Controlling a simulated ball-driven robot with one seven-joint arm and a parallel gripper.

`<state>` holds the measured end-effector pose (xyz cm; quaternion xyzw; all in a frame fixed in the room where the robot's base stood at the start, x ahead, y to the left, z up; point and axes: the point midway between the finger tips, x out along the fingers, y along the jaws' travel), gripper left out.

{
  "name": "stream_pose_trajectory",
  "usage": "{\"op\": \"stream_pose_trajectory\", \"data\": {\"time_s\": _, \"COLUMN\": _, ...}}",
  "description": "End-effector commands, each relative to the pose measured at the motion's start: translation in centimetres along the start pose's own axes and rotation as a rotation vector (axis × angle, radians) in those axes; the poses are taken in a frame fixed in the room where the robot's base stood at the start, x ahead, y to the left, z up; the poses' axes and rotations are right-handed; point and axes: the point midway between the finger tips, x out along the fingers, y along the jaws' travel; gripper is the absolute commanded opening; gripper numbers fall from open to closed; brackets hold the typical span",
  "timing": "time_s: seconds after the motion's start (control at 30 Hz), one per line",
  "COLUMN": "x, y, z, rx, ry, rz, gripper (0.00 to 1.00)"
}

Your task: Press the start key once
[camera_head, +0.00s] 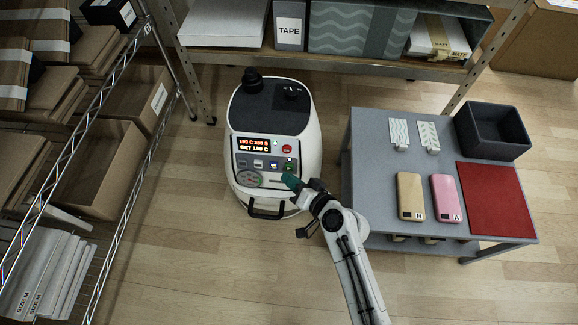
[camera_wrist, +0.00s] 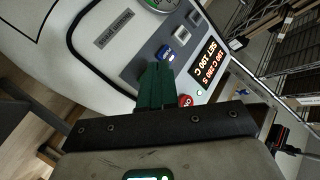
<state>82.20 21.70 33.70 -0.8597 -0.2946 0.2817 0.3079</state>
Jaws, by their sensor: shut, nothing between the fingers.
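The white press (camera_head: 310,125) stands on the floor left of centre, with a grey control panel on its front. In the wrist view the fingertips (camera_wrist: 156,70) lie over the panel near the blue key (camera_wrist: 166,53). I cannot tell whether they touch the panel.
Grey keys (camera_head: 258,164) lie to the left. A black handle (camera_head: 266,209) is below. A grey table (camera_head: 370,150) stands right and a wire shelf (camera_head: 115,150) left.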

Motion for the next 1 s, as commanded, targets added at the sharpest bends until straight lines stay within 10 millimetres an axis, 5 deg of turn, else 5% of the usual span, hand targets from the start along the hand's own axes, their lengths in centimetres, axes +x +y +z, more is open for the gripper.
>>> {"op": "stream_pose_trajectory", "data": {"time_s": 1.0, "x": -3.5, "y": -2.5, "z": 2.5, "rx": 0.0, "ry": 0.0, "rz": 0.0, "gripper": 0.0}}
